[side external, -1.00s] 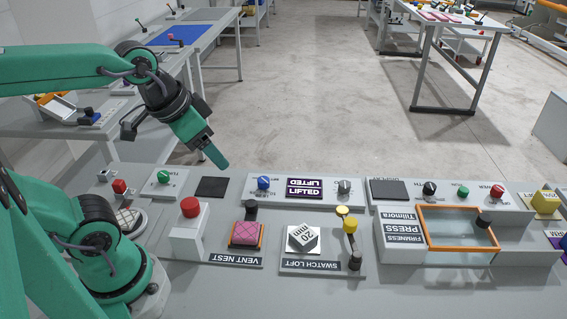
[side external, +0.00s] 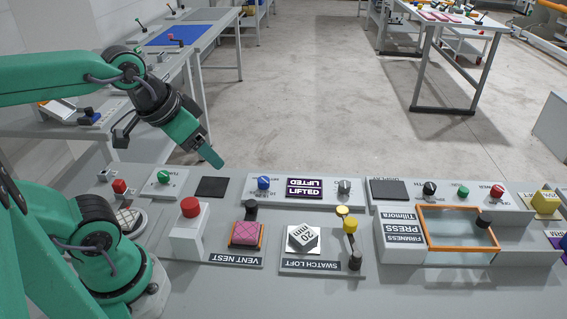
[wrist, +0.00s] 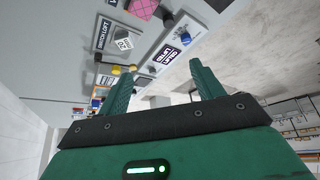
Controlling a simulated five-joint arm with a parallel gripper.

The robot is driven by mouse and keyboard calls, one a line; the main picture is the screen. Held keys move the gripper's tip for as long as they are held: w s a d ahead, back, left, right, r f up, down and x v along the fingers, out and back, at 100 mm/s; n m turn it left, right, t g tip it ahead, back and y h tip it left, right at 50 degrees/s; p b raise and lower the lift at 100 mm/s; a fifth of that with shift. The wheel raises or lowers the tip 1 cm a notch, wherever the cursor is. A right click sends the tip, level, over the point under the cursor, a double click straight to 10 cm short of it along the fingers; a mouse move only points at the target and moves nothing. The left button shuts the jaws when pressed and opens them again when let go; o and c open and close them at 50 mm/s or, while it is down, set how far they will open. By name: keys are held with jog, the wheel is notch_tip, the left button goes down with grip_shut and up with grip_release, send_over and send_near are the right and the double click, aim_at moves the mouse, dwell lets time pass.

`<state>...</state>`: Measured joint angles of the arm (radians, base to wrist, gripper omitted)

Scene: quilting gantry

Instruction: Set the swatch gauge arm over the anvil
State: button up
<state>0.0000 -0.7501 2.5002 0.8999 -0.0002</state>
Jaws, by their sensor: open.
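The swatch loft gauge (side external: 315,267) stands on the bench in the middle of the side view. A purple display (side external: 305,187) behind reads LIFTED. My gripper (side external: 213,158) is open and empty, high above the bench, left of and behind the gauge. In the wrist view my gripper's fingers (wrist: 160,80) are spread, with the block (wrist: 123,43) beyond them.
Left of the gauge are a vent nest with a pink pad (side external: 246,233) and a red button on a pedestal (side external: 190,207). A firmness press with an orange frame (side external: 457,247) stands to the right. Knobs line the rear panel. The air around my gripper is clear.

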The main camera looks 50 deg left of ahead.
jog(key=shift+w+r, duration=0.2)
jog(key=c, duration=1.1)
jog(key=shift+w+d+r, duration=0.1)
jog(key=shift+w+r, duration=0.05)
jog(key=shift+w, duration=0.05)
grip_shut()
jog(key=w+d+r+m+g, duration=0.2)
jog(key=w+d, duration=0.2)
jog(key=w, duration=0.7)
jog(key=w+d+r+m+g, duration=0.1)
jog(key=w+d+m+g, duration=0.3)
jog(key=w, duration=0.6)
jog(key=w+d+f+g+y, duration=0.1)
jog(key=w+d+f+g, duration=0.1)
jog(key=w+d+f, duration=0.8)
jog(key=d+f, duration=0.3)
jog(key=f, duration=0.2)
jog(key=shift+w+m, duration=0.35)
jog(key=shift+m, duration=0.05)
